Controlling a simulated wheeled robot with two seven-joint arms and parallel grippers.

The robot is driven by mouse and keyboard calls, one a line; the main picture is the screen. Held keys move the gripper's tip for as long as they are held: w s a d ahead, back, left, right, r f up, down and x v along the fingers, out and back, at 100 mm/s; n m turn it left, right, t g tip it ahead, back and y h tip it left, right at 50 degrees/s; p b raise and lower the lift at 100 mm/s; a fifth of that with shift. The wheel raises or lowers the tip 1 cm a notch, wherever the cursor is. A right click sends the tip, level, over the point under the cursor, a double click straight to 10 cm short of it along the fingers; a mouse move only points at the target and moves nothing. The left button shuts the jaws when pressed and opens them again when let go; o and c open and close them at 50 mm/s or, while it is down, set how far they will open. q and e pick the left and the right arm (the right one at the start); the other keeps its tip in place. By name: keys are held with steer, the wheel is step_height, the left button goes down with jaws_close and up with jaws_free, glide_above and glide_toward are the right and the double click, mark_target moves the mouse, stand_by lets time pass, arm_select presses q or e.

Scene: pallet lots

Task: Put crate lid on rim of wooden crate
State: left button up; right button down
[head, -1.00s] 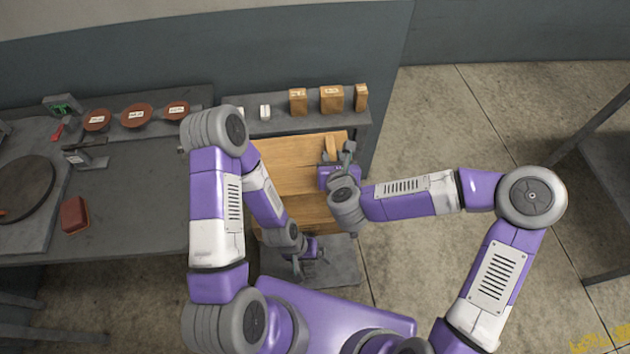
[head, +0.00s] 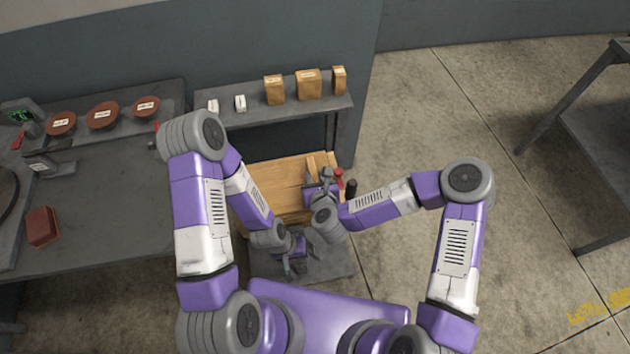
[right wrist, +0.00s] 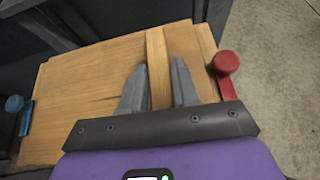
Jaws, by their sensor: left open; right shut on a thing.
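The crate lid (head: 270,182) is a pale wooden panel with a raised wooden batten (right wrist: 156,58). My right gripper (right wrist: 158,88) is shut on that batten, its fingers on either side. In the head view, my right gripper (head: 316,178) is at the lid's right part. The lid covers most of the wooden crate beneath, so the crate's rim is hidden and I cannot tell whether the lid touches it. My left gripper (head: 292,268) is open and empty, low in front of the wood.
A red knob (right wrist: 226,63) stands at the right and a blue one (right wrist: 15,104) at the left. A black knob (head: 351,187) is beside the red one. A shelf with boxes (head: 308,85) is behind.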

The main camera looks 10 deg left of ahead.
steer(key=shift+f, duration=0.25)
steer(key=shift+f, duration=0.1)
steer(key=shift+f, duration=0.15)
steer(key=c, duration=0.8)
jaws_free()
steer(key=shift+c, duration=0.2)
